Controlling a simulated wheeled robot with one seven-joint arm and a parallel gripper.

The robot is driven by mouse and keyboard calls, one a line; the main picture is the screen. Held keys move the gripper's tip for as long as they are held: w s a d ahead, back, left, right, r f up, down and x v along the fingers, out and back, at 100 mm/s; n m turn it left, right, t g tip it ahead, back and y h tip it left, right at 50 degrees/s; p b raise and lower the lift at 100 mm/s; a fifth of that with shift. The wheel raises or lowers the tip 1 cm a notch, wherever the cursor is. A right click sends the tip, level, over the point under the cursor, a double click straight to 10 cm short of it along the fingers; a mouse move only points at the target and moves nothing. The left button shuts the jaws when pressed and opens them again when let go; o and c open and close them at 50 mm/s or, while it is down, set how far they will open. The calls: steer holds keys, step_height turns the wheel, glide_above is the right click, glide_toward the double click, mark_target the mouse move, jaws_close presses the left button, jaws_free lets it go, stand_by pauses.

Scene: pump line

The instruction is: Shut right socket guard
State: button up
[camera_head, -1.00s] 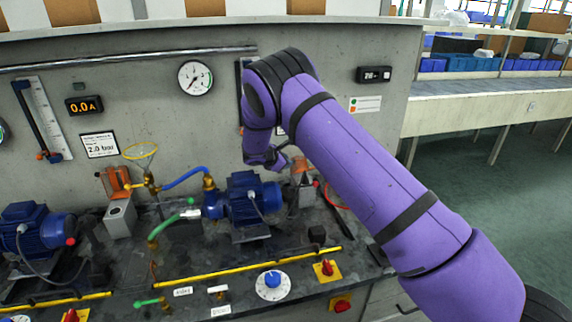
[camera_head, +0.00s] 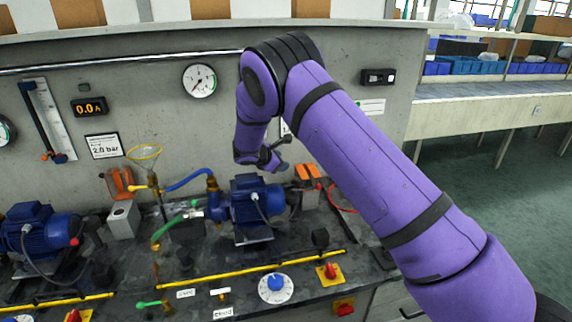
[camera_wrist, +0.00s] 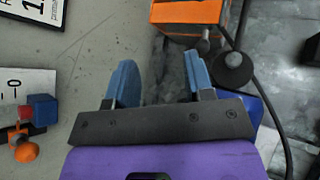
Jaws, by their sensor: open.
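The right socket guard (camera_head: 307,171) is an orange flap on a small grey socket box (camera_head: 307,198), right of the right blue pump motor. In the head view it looks low across the box top, but I cannot tell whether it is fully shut. The wrist view shows the orange guard (camera_wrist: 186,12) at the top, just beyond my fingertips, apart from them. My gripper (camera_wrist: 160,78) is open, with two blue fingers and nothing between them. In the head view my gripper (camera_head: 276,160) hangs just left of the guard, near the wall.
The right pump motor (camera_head: 256,203) stands close to the left of the socket. A left socket box (camera_head: 123,219) has its orange guard (camera_head: 119,183) raised. A yellow rail (camera_head: 210,280), blue dial (camera_head: 275,283) and red knobs lie along the front. A cable runs beside the right socket.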

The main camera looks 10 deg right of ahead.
steer(key=shift+v, duration=2.55)
